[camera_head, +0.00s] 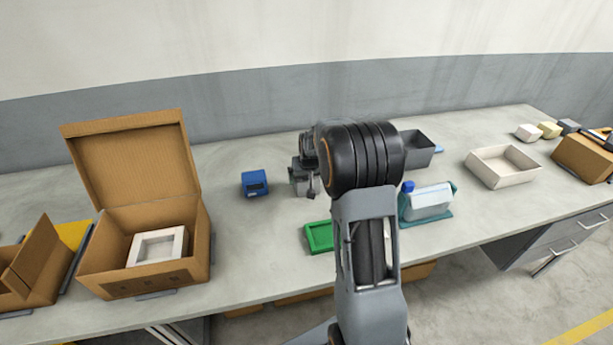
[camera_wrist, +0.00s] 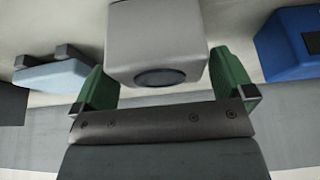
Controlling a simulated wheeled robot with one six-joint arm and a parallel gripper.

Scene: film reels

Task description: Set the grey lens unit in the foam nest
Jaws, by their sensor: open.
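The grey lens unit (camera_head: 299,187) stands on the worktable, partly hidden behind my arm and gripper (camera_head: 308,163) in the head view. In the wrist view the lens unit (camera_wrist: 157,38) is a pale grey block with a dark round lens facing the camera. My gripper's green fingers (camera_wrist: 160,75) are open, one on each side of its near end. I cannot tell whether either finger touches it. The foam nest (camera_head: 142,250) is a white block with a square recess, inside an open cardboard box (camera_head: 145,277) at the left; no object shows in the recess.
A blue unit (camera_head: 255,183) stands left of the lens unit. A green tray (camera_head: 320,237), a clear container with a blue cap (camera_head: 427,202), a dark grey bin (camera_head: 417,152) and a cream tray (camera_head: 502,166) are nearby. The box's raised lid (camera_head: 132,160) stands at its back.

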